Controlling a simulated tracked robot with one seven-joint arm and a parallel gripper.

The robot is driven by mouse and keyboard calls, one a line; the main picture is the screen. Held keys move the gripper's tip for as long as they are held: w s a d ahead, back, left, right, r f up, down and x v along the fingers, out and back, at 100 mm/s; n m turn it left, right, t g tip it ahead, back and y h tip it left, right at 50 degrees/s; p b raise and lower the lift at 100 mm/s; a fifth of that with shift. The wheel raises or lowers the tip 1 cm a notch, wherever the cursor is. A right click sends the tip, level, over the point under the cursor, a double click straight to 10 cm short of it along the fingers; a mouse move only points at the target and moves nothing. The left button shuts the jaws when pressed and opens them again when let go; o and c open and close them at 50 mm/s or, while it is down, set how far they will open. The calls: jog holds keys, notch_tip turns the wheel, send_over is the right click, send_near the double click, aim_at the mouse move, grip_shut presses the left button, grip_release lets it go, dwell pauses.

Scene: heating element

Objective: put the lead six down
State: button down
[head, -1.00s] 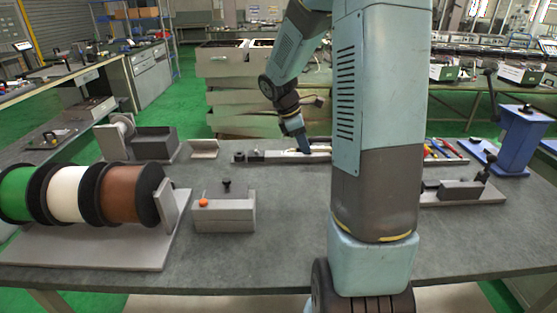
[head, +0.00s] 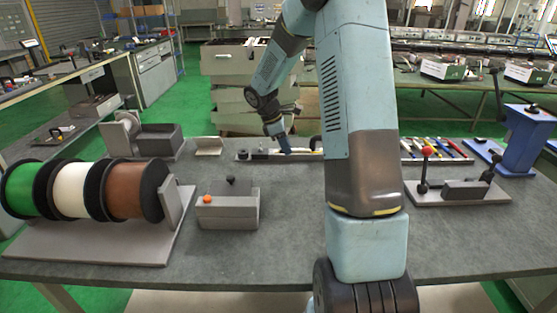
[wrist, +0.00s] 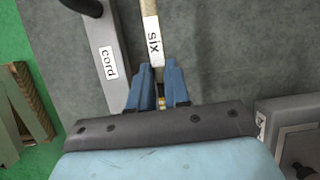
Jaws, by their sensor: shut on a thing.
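The lead six shows in the wrist view as a pale strip with a white label reading "six" (wrist: 153,40). Its near end lies between the blue fingers of my gripper (wrist: 158,95), which is shut on it. The lead runs away from the fingers to the top edge of the picture, over grey tabletop. In the head view my gripper (head: 284,150) is low over the long grey holder (head: 244,158) at the back of the table; the lead is too small to make out there.
A grey bar labelled "cord" (wrist: 105,50) lies left of the lead, apart from it. A grey box (wrist: 285,115) stands at right. In the head view, wire spools (head: 130,190), a small box with an orange knob (head: 228,210) and a blue stand (head: 525,140) are around. The table's middle is clear.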

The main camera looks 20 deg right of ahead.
aim_at(282, 167)
jog(key=w+f, duration=0.1)
jog(key=f, duration=0.1)
jog(key=w+a+f, duration=0.1)
jog(key=w, duration=0.1)
jog(key=shift+f, duration=0.4)
jog(key=shift+w+f, duration=0.1)
jog(key=shift+f, duration=1.5)
jog(key=shift+f, duration=0.3)
